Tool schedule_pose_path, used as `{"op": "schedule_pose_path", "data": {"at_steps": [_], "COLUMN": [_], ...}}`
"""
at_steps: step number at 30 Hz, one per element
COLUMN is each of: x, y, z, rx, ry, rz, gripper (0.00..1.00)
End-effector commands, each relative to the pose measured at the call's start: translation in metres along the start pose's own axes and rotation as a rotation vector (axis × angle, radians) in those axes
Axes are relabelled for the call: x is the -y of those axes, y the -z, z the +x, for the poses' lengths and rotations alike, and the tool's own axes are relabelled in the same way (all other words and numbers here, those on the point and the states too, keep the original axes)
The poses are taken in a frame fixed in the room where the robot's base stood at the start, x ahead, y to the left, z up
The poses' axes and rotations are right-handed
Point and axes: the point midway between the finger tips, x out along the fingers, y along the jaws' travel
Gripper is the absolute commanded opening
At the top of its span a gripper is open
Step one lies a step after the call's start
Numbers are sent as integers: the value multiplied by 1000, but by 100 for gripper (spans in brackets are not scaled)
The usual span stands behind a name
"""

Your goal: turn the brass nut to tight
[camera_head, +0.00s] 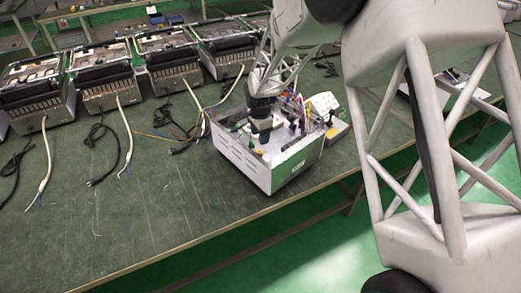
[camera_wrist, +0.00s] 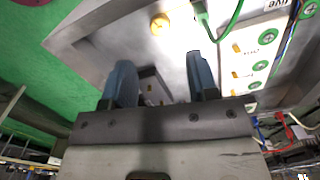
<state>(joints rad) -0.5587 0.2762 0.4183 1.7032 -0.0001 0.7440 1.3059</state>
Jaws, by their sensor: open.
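A round brass nut (camera_wrist: 160,24) sits on the pale metal panel in the wrist view, ahead of my gripper (camera_wrist: 159,62) and roughly in line with the gap between its fingers. The two blue fingers are apart, with nothing held between them. The nut looks clear of both fingertips. In the head view my gripper (camera_head: 262,127) reaches down into the open white metal box (camera_head: 253,168). From there I cannot make out for certain which small yellow spot is the nut.
Green round terminals (camera_wrist: 261,65) and a green wire (camera_wrist: 232,22) lie right of the right finger. Coloured wires (camera_head: 297,108) rise from the box's back. Several similar appliances (camera_head: 105,76) line the bench, with loose cables before them. The bench's front left (camera_head: 125,225) is clear.

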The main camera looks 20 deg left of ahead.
Motion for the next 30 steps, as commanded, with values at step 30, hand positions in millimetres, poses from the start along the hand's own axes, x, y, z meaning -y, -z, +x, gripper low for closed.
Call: {"op": "schedule_pose_path", "data": {"at_steps": [30], "x": [0], "y": [1], "z": [0], "rx": [0], "ry": [0], "rz": [-1349], "gripper": [54]}}
